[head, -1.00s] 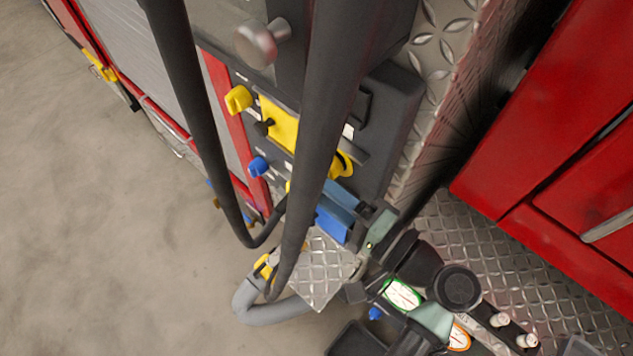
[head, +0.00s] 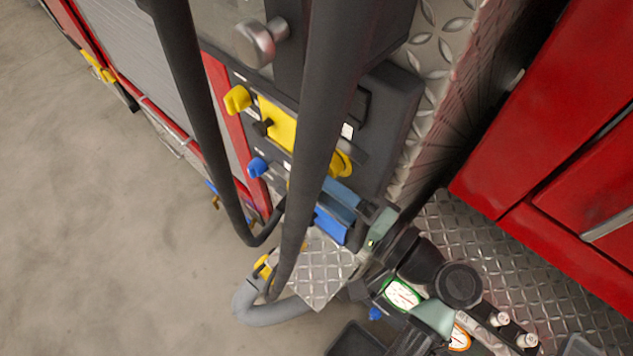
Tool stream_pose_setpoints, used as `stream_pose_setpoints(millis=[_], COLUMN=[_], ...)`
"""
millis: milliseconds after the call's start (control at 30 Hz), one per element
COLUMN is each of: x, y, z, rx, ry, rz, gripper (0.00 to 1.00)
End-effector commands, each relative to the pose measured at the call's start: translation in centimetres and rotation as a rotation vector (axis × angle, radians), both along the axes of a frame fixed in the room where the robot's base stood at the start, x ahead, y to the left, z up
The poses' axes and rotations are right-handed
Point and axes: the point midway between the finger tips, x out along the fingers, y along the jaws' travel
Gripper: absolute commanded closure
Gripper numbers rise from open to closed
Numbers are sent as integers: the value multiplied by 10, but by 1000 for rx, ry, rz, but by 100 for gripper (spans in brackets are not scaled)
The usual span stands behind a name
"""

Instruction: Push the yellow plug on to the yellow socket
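A round yellow fitting (head: 342,163) shows on the dark pump panel, half covered by a thick black hose; I cannot tell whether it is the socket or the plug. Another yellow piece (head: 263,266) sits low by the bend of a grey hose, partly covered by a black hose. My arm comes in from the lower right, and my gripper (head: 378,228) is at its grey-green end, close to the blue panel parts and below the round yellow fitting. Its fingertips are not clearly visible, so I cannot tell what it holds.
Black hoses (head: 325,120) hang in front of the panel. A yellow plate (head: 279,125), a yellow knob (head: 237,99), a blue knob (head: 257,167) and a blue plate (head: 332,225) are on it. Red cabinets (head: 540,110) stand at right. The concrete floor (head: 90,230) at left is clear.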

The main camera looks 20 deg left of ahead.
Motion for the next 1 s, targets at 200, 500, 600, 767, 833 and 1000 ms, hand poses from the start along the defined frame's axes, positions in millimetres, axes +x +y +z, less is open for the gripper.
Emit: stream_pose_setpoints(millis=[200,500,600,767,833,1000], x=[3,4,4,4,4,4], y=[-1,-1,-1,-1,-1,-2], z=[0,0,0,-1,-1,-1], rx=[1,1,1,-1,-1,0], ry=[-1,0,0,1,1,1], rz=[0,-1,0,0,0,0], gripper=[100,24,18,18,18,18])
